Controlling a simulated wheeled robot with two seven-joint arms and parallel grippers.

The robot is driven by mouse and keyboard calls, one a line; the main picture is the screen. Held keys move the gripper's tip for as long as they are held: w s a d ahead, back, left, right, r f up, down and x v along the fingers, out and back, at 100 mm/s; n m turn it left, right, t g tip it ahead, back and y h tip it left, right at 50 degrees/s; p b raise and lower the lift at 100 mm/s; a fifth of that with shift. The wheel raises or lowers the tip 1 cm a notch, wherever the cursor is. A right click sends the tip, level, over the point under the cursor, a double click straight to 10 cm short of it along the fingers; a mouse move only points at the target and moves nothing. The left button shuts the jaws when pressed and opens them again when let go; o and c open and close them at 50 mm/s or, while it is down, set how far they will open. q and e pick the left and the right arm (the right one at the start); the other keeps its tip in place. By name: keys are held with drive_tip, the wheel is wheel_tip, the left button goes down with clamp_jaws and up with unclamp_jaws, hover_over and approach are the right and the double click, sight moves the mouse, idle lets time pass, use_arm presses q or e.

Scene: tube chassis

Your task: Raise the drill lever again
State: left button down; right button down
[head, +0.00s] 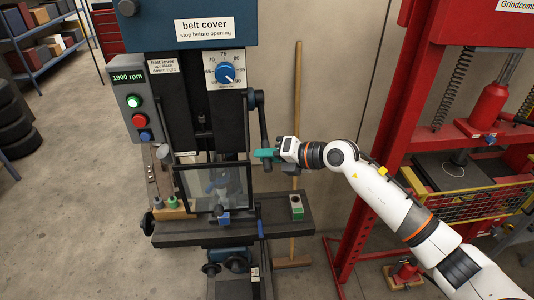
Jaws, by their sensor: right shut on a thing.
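The drill press (201,110) stands at the centre left, with a blue head above and a dark table below. Its dark drill lever (262,122) hangs down steeply from a hub on the right side of the head. My right gripper (265,154), with green fingers, reaches in from the right and is shut on the lower part of the lever. The fingers hide the exact grip. A clear guard (212,188) stands in front of the chuck, which shows dimly through it. My left gripper is out of view.
The drill table (285,225) carries a small green-and-white block (296,207). A wooden pole (297,100) leans on the wall behind my right gripper. A red press frame (375,170) stands at the right. A control box (140,112) reads 1900 rpm, with its green light lit.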

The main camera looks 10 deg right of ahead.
idle(0.3)
drive_tip(key=c, duration=1.3)
unclamp_jaws()
drive_tip(key=shift+d, duration=0.15)
drive_tip(key=shift+s+d+b, duration=0.2)
drive_tip(key=shift+d+b, duration=0.05)
drive_tip(key=shift+b, duration=0.15)
drive_tip(key=b+v, duration=0.5)
drive_tip(key=v, duration=0.6)
drive_tip(key=shift+r, duration=0.15)
